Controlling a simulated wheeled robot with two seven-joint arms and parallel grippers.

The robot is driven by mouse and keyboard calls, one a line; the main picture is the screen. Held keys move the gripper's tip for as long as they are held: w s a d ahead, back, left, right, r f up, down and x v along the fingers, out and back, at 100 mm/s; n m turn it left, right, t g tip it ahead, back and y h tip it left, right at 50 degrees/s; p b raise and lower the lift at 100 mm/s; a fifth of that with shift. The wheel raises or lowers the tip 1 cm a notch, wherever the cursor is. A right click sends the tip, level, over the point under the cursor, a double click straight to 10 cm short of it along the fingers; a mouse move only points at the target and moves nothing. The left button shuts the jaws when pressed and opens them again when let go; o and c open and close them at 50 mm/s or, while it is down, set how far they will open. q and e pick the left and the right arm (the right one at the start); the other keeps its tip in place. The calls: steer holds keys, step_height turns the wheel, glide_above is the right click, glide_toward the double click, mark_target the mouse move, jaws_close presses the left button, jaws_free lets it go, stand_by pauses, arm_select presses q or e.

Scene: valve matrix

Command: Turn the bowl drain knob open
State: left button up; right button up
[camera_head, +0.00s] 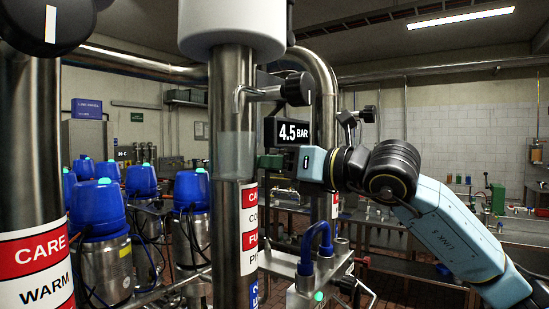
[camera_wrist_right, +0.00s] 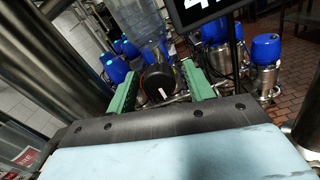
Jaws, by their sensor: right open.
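A black round knob with a white mark (camera_wrist_right: 158,84) shows in the right wrist view, below the clear sight glass (camera_wrist_right: 135,20). I take it for the bowl drain knob, though no label on it is readable. My right gripper (camera_wrist_right: 158,90) is open, with one green finger on each side of the knob and visible gaps between. In the head view my right gripper (camera_head: 268,163) reaches in from the right, beside the steel pipe with the glass section (camera_head: 237,155). That knob cannot be made out there. My left gripper is not in view.
A 4.5 BAR display (camera_head: 293,132) hangs just above my right gripper. Another black knob (camera_head: 298,88) sits higher by the pipe. A thick labelled pipe (camera_head: 35,170) stands at left. Several blue-topped units (camera_head: 192,190) stand behind.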

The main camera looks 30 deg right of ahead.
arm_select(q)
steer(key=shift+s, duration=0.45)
arm_select(e)
steer(key=c, duration=1)
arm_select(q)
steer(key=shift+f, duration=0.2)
arm_select(e)
steer(key=n+b, duration=0.1)
steer(key=n, duration=0.3)
steer(key=shift+d+b, duration=0.1)
steer(key=shift+b, duration=0.3)
steer(key=n+b, duration=0.1)
steer(key=n, duration=0.3)
steer(key=shift+n, duration=0.3)
steer(key=n, duration=0.4)
steer(key=shift+w+d+r, duration=0.1)
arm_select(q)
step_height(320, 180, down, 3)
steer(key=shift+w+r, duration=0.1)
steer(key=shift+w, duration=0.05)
arm_select(e)
steer(key=n, duration=0.5)
steer(key=shift+r, duration=0.1)
steer(key=shift+n, duration=0.3)
